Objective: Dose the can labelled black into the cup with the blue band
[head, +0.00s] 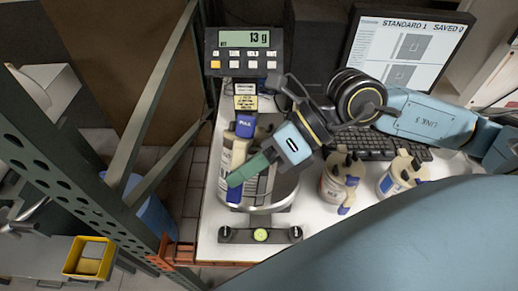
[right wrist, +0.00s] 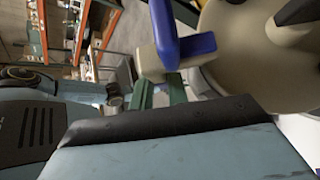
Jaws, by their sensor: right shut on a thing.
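My right gripper (head: 238,180) reaches in from the right over the round scale pan (head: 284,203). Its green fingers are shut on a can (head: 226,152) with a pale label, at a blue and beige fitting. In the right wrist view this fitting (right wrist: 183,45) is at the fingertips, beside a beige lid (right wrist: 255,55) with a dark knob. I cannot read the can's label, nor tell whether it rests on the pan. The cup with the blue band cannot be made out; the gripper and can cover part of the pan. My left gripper is not in view.
The scale display (head: 244,39) reads 13 g. Two more cans, one (head: 335,184) and another (head: 392,180), stand on the white table to the right. A keyboard (head: 375,144) and a monitor (head: 402,48) are behind. A green rack post (head: 75,165) stands at the left.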

